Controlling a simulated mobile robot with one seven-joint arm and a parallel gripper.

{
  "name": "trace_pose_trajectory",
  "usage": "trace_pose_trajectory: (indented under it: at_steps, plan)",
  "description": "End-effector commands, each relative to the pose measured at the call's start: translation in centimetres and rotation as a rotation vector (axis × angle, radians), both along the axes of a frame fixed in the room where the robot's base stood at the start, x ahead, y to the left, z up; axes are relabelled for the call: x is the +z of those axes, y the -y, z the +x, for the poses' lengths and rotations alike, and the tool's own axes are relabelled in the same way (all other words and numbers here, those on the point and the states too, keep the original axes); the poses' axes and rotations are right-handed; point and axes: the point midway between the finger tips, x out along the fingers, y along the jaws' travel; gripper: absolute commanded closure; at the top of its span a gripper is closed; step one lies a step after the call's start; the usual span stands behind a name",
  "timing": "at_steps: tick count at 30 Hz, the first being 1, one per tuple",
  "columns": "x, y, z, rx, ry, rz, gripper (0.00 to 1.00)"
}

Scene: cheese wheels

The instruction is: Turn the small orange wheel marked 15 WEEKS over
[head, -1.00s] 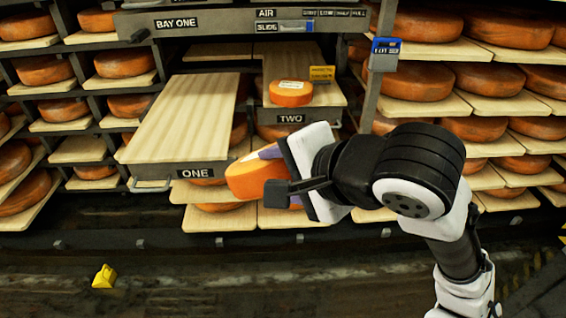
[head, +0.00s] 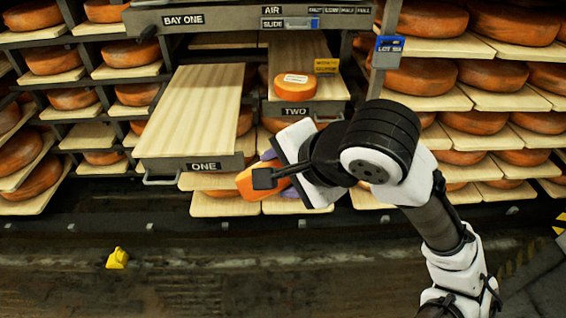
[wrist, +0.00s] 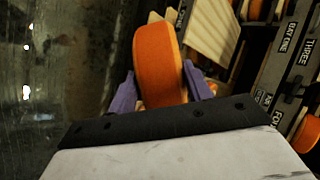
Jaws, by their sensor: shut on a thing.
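My gripper (head: 272,180) is shut on a small orange cheese wheel (head: 245,184), held in the air in front of the lower shelves, below the drawer boards. In the wrist view the wheel (wrist: 160,68) stands between the two purple fingers (wrist: 160,92), its orange rim towards the camera. No mark shows on this wheel, so I cannot tell whether it is the 15 WEEKS one. Another small orange wheel with a white label (head: 294,87) lies flat on the board marked TWO; its print is too small to read.
The pulled-out board marked ONE (head: 190,112) is bare, left of board TWO (head: 318,84). Shelves of large wheels (head: 500,75) flank the boards. A small yellow object (head: 117,258) lies on the floor.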

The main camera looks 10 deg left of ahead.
Motion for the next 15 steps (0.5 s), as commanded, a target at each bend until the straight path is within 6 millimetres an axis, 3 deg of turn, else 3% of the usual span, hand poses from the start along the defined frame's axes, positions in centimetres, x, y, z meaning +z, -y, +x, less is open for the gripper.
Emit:
trace_pose_trajectory:
  at_steps: [15]
  plan:
    - [1.00,-0.40,0.32,-0.001,-0.056,-0.080,1.00]
